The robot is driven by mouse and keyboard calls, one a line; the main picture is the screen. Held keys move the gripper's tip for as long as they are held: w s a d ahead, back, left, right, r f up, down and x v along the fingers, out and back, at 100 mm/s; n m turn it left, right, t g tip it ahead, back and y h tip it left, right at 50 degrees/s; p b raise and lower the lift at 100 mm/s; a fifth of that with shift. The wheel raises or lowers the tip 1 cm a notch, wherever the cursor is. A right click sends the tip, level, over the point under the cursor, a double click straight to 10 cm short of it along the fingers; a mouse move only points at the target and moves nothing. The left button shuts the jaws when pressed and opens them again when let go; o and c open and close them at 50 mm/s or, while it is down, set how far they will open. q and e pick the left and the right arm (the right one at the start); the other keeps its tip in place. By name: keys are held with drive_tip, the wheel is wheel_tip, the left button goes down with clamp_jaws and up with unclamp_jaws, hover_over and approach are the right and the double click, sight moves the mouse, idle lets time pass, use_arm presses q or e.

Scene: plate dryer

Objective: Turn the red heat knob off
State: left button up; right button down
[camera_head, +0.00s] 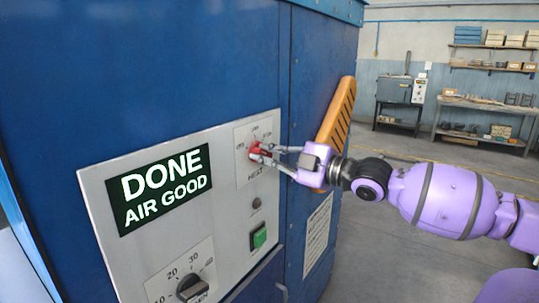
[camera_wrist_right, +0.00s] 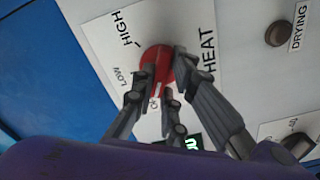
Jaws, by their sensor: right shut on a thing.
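The red heat knob (camera_head: 255,149) is on the pale control panel, above the word HEAT. My right gripper (camera_head: 264,153) reaches it from the right, and its fingers are closed around it. In the right wrist view the red knob (camera_wrist_right: 154,60) sits between the dark fingers of the right gripper (camera_wrist_right: 163,74). HIGH and LOW labels show beside the knob. A label starting with O is partly covered by the fingers. A pale mark on the knob's lower side seems to face that label. My left gripper is not in view.
The panel (camera_head: 228,213) also has a display (camera_head: 160,187) reading DONE AIR GOOD, a green switch (camera_head: 259,238) and a black dial (camera_head: 191,287). An orange slotted handle (camera_head: 338,117) stands out behind my right gripper. Shelves and benches are far back; the floor between is open.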

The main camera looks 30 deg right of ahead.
drive_tip(key=c, duration=1.8)
unclamp_jaws()
drive_tip(key=shift+o, duration=0.2)
drive_tip(key=shift+v, duration=0.95)
drive_tip(key=v, duration=1)
